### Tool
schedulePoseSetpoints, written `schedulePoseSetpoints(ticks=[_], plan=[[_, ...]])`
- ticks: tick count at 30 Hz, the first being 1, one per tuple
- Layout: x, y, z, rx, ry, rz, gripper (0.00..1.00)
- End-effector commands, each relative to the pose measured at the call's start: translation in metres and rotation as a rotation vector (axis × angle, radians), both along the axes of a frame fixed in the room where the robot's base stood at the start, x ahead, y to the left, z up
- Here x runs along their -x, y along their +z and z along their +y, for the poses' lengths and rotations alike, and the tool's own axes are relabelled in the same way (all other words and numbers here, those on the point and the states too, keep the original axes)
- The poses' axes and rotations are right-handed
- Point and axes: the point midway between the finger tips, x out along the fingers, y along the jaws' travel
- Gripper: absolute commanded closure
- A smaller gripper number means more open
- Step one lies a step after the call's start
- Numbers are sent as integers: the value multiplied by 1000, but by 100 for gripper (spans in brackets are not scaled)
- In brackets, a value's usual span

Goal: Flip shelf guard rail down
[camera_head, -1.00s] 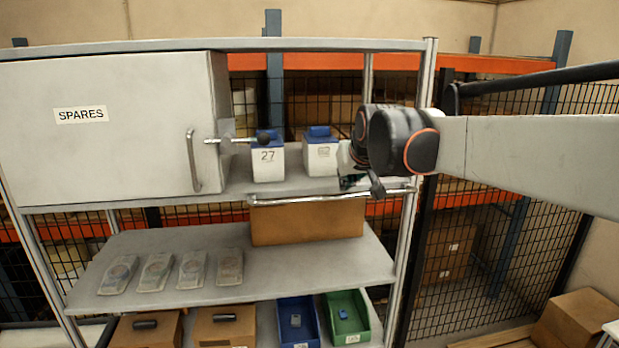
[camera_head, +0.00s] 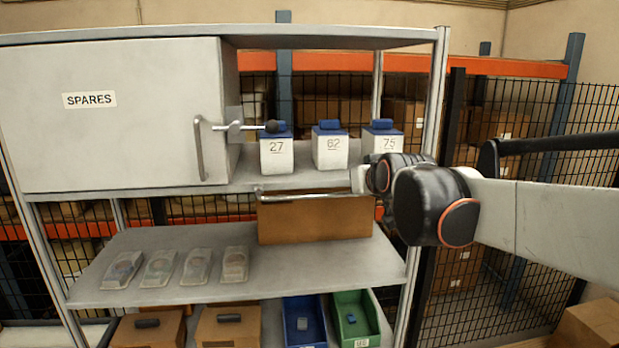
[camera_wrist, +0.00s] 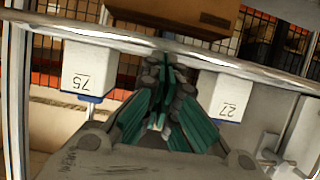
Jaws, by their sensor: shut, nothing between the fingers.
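The shelf guard rail (camera_head: 312,196) is a thin silver bar along the front edge of the middle shelf (camera_head: 228,184). Its right end is hidden behind my arm. In the wrist view the rail (camera_wrist: 100,37) crosses the upper part of the picture, in front of the labelled boxes. My gripper (camera_wrist: 166,66) is shut and empty, its fingertips close to the rail in the wrist view. I cannot tell whether they touch it. In the head view my wrist hides the fingers.
White blue-lidded boxes 27 (camera_head: 276,154), 62 (camera_head: 330,150) and 75 (camera_head: 382,140) stand on the middle shelf. The SPARES cabinet (camera_head: 110,130), with a latch arm (camera_head: 242,126), is at left. A brown carton (camera_head: 315,222) sits below the rail. A shelf post (camera_head: 436,110) stands near my arm.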

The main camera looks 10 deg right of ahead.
Motion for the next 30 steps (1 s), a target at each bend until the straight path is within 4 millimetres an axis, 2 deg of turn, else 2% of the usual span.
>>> schedulePoseSetpoints(ticks=[1, 8, 30], plan=[[2, -10, 0, 0, 0, -35, 100], [7, -21, 0, -1, 0, -190, 100], [9, -28, 0, -1, 0, -189, 100]])
